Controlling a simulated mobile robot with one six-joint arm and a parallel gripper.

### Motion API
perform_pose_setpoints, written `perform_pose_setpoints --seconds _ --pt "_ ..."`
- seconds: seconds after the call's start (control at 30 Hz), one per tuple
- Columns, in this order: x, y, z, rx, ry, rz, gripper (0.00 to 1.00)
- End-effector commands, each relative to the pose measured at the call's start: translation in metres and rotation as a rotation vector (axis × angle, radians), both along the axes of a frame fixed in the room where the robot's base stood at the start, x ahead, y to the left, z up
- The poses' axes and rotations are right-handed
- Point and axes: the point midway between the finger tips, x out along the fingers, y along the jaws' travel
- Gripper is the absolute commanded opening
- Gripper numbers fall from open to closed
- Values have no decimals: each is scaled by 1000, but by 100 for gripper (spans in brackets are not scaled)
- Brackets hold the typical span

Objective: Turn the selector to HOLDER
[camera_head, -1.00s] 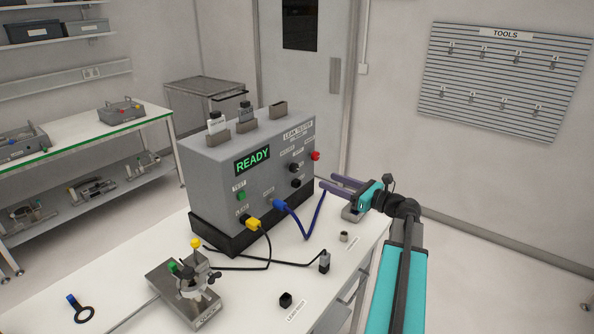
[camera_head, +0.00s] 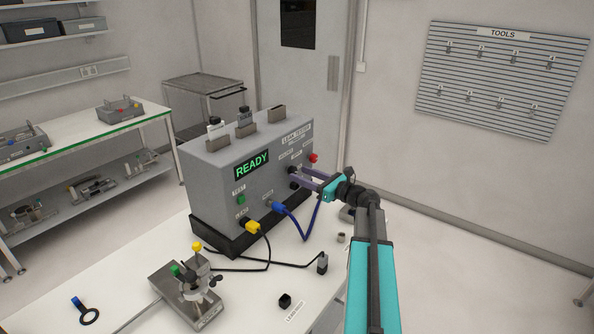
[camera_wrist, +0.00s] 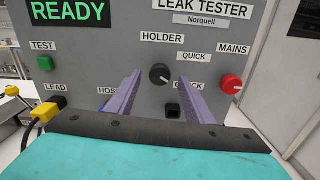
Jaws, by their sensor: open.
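The leak tester (camera_head: 225,185) is a grey box on the white bench, its screen reading READY. Its selector (camera_wrist: 159,75) is a round black knob with a pale pointer mark, seen in the wrist view. The label HOLDER (camera_wrist: 162,37) is above it and QUICK (camera_wrist: 193,57) is to its upper right. My gripper (camera_head: 300,178) is open in front of the panel, and its purple fingers (camera_wrist: 155,98) show either side of and below the knob in the wrist view. I cannot tell whether they touch it. In the head view the fingers partly cover the knob area.
A red MAINS knob (camera_wrist: 231,84) is right of the selector; a black socket (camera_wrist: 173,111) is below it. A blue-plugged hose (camera_head: 290,215) and yellow-plugged lead (camera_head: 252,226) hang from the panel. A metal fixture (camera_head: 190,290) stands at the front of the bench.

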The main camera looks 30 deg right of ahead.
Motion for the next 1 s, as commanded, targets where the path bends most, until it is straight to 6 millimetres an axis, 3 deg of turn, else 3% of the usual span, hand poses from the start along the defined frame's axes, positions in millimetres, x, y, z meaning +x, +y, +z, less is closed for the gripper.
perform_pose_setpoints --seconds 0.23,0.63,0.87,1.0 --pt "23 8 1 -1 0 1 48" --pt "26 10 0 -1 0 1 48" --pt "26 10 0 -1 0 2 9" --pt "26 10 0 -2 -1 2 6"
